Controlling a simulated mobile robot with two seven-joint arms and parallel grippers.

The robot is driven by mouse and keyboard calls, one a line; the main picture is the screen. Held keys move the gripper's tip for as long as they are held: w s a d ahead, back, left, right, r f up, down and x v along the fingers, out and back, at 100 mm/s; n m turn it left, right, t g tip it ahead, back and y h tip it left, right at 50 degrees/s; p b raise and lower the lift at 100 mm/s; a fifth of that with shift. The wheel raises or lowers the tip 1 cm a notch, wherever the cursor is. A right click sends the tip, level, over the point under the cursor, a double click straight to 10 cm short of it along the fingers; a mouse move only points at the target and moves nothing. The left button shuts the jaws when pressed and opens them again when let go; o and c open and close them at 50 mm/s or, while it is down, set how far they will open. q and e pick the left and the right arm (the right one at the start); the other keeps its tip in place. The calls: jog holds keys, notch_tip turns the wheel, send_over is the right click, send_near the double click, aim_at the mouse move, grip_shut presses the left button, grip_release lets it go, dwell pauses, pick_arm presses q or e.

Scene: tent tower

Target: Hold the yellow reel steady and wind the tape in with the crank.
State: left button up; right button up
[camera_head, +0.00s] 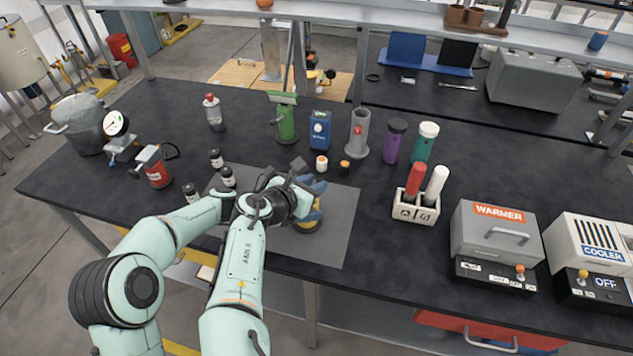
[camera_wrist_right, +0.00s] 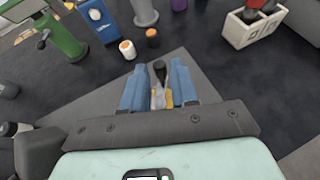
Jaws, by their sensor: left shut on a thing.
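The yellow reel (camera_head: 314,224) stands on the grey mat (camera_head: 335,245), mostly hidden behind my grippers in the head view. A little yellow of it shows between the fingers in the right wrist view (camera_wrist_right: 168,100). A dark crank knob (camera_wrist_right: 160,72) stands up between the blue fingertips there. My left gripper (camera_head: 307,207) is low at the reel and shut on it; its contact is largely hidden. My right gripper (camera_head: 314,186) is just above. Its fingers (camera_wrist_right: 160,84) are apart on both sides of the knob, with narrow gaps. The tape cannot be made out.
An orange-topped white jar (camera_head: 321,163) and a small dark jar with an orange top (camera_head: 344,166) stand behind the mat. Several small dark bottles (camera_head: 227,176) stand left. A white rack (camera_head: 416,208) is to the right. The mat's right part is clear.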

jog(key=v, duration=1)
